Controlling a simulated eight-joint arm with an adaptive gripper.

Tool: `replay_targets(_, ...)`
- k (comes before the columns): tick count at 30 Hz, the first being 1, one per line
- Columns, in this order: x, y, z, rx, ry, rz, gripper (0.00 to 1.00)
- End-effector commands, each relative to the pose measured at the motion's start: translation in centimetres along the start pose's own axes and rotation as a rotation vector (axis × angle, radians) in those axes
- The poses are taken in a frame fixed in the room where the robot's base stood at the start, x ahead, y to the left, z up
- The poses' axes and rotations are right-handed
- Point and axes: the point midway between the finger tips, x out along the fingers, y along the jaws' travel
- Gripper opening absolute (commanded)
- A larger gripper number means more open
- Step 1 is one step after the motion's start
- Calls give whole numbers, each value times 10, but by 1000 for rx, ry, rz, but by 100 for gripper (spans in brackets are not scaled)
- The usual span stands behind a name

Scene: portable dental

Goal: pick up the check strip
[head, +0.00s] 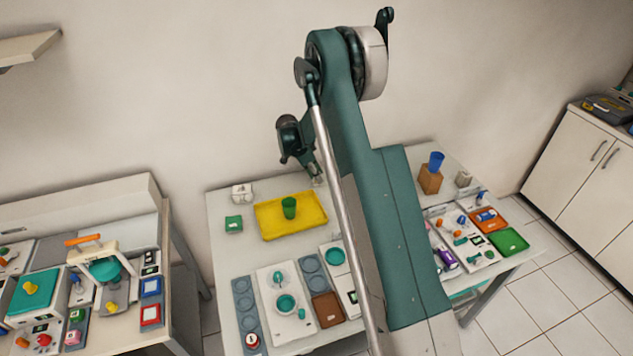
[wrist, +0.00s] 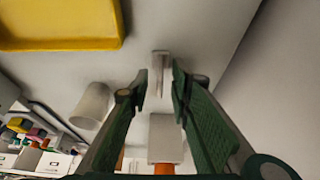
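A small pale upright piece (wrist: 160,62), which looks like the check strip, is in the wrist view just beyond my fingertips. It is in line with the gap between them, and I cannot tell whether it touches a finger. My gripper (wrist: 159,83) has its two green fingers apart, with nothing clearly held between them. In the head view my gripper (head: 318,181) is low at the back of the table, right of the yellow tray (head: 268,233). My arm hides part of the table there, and I cannot make out the strip clearly.
The yellow tray also shows in the wrist view (wrist: 60,44), at upper left. A pale cup (wrist: 91,105) stands left of the fingers, and a pale block (wrist: 165,138) is between them lower down. A green cup (head: 289,207) stands in the tray. A blue cup (head: 436,162) is right of my arm.

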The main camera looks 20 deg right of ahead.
Motion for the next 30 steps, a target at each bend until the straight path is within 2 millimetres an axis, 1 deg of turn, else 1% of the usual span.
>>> replay_targets(3, 0, 0, 0, 0, 0, 0, 21)
replay_targets(4, 0, 0, 0, 0, 0, 0, 20)
replay_targets(6, 0, 0, 0, 0, 0, 0, 11)
replay_targets(9, 0, 0, 0, 0, 0, 0, 0)
replay_targets(23, -3, 0, -1, 0, 0, 0, 0)
replay_targets(26, -8, 0, -3, 0, 0, 0, 0)
replay_targets(30, -20, 0, -8, 0, 0, 0, 0)
